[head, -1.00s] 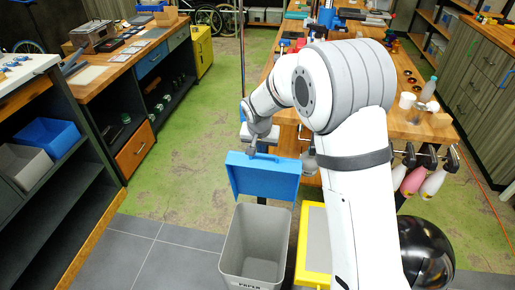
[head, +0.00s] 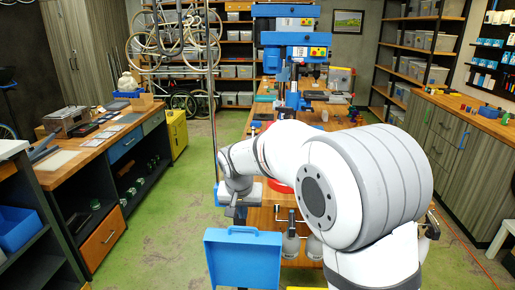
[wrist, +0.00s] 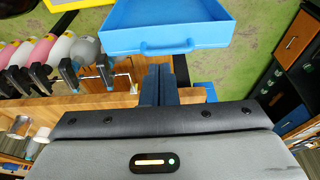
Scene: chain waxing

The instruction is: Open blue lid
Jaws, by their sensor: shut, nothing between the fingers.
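The blue lid (head: 243,262) stands raised, tilted up, with its broad face towards the head camera and its handle (head: 243,230) on the upper edge. In the wrist view the lid (wrist: 165,22) shows its shallow inside, with the handle (wrist: 167,47) on the near rim. My gripper (head: 238,214) is just above and beyond the lid's upper edge. In the wrist view my gripper (wrist: 160,70) is shut and empty, its tips close to the handle with a small gap. The bin under the lid is out of the head view now.
A wooden workbench (head: 268,222) with clamps and hanging bottles (head: 290,245) is close behind and right of the lid. A dark cabinet with an orange drawer (head: 103,238) stands on the left. Green floor (head: 170,235) is free between them.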

